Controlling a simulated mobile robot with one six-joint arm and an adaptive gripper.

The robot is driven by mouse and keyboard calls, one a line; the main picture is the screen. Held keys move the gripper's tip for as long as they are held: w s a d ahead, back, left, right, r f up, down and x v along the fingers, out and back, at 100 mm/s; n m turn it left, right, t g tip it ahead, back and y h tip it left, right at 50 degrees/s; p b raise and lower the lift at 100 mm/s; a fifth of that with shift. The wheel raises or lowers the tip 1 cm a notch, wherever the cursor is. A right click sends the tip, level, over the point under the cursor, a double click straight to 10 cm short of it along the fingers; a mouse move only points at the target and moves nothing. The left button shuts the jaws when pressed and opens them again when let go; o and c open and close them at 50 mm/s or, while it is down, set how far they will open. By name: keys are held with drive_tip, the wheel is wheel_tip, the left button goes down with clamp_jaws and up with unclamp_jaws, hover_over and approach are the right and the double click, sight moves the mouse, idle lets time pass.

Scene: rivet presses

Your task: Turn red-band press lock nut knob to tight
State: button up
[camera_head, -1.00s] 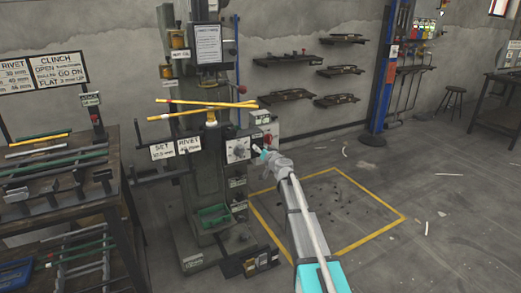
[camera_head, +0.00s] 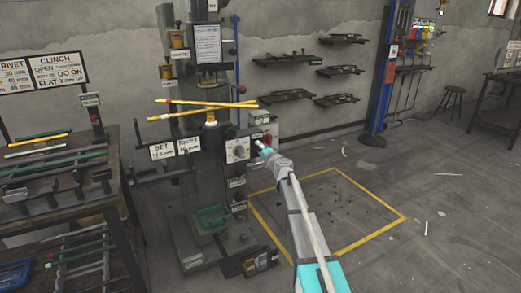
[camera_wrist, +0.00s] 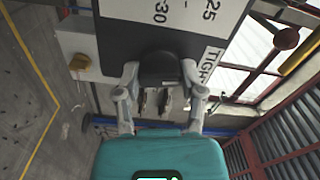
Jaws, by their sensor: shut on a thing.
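The press (camera_head: 205,130) stands in the middle of the head view, with a white dial plate (camera_head: 238,149) on its front. My gripper (camera_head: 258,145) is just right of that dial, at the press's right side. In the wrist view my gripper (camera_wrist: 160,74) has its two fingers on either side of a dark round knob (camera_wrist: 160,62) and is shut on it. The knob sits below a white scale plate (camera_wrist: 180,14), beside a label (camera_wrist: 209,62) that reads "TIGH", its end cut off. No red band can be made out on the press.
Two yellow rods (camera_head: 205,109) stick out across the press front. A bench (camera_head: 75,190) with bars and tools stands at left. A yellow-outlined floor area (camera_head: 345,205) lies right of the press, mostly clear. In the wrist view a brass-coloured part (camera_wrist: 80,63) is left of the knob.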

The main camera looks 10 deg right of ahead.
drive_tip(key=shift+d+m, duration=0.15)
drive_tip(key=shift+m, duration=1.25)
drive_tip(key=o, duration=1.1)
drive_tip(key=shift+o, duration=0.2)
drive_tip(key=shift+s, duration=0.1)
drive_tip(key=v, duration=1.1)
drive_tip(key=shift+s, duration=0.35)
